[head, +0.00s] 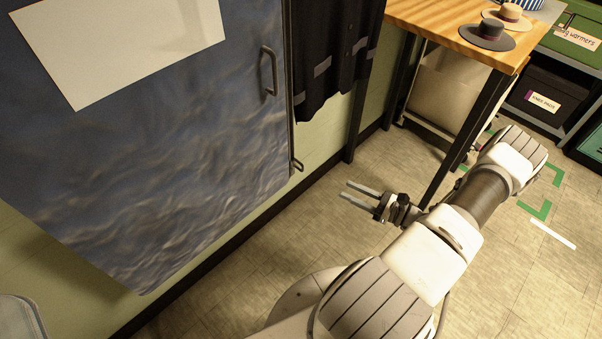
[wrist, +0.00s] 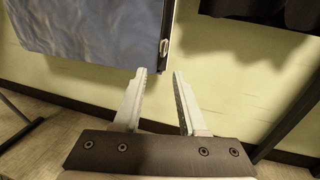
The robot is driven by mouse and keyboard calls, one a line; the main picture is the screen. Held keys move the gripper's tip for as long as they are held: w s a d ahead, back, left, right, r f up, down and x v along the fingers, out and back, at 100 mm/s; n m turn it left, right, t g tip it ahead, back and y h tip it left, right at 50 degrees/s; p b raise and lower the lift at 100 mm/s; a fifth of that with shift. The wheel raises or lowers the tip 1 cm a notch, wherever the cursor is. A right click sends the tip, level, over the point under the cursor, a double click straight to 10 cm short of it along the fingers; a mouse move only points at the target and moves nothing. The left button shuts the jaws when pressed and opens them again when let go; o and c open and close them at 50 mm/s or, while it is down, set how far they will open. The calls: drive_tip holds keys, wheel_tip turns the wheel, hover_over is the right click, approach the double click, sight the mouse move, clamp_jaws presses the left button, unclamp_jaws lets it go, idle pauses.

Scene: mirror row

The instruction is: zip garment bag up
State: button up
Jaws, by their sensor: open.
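The blue garment bag (head: 130,150) hangs at the left in the head view, its surface wrinkled. A dark strip runs down its right edge, with a small metal pull (head: 297,165) low on it. The wrist view shows the bag's lower part (wrist: 90,28) at the upper left, and the pull (wrist: 164,47) at its lower right corner. My gripper (head: 346,190) is open and empty, to the right of the pull and apart from it. In the wrist view, the pull appears just beyond the gap between my fingertips (wrist: 160,72).
A dark handle (head: 268,70) is higher on the bag's right side, and a white sheet (head: 120,40) is on its front. A dark garment (head: 335,60) hangs to the right. A wooden table (head: 450,30) with hats and dark legs stands farther right. Open floor lies below.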

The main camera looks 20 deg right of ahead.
sight(303, 169)
drive_tip(key=shift+m, duration=0.3)
drive_tip(key=b+x, duration=0.1)
drive_tip(key=x, duration=0.4)
drive_tip(key=b+x, duration=0.1)
drive_tip(key=x, duration=0.5)
drive_tip(key=b+x, duration=0.1)
drive_tip(key=x, duration=0.5)
drive_tip(key=shift+w+d+f, duration=0.15)
drive_tip(key=shift+d+f, duration=0.1)
drive_tip(key=shift+f, duration=0.1)
clamp_jaws()
drive_tip(key=shift+a, duration=0.1)
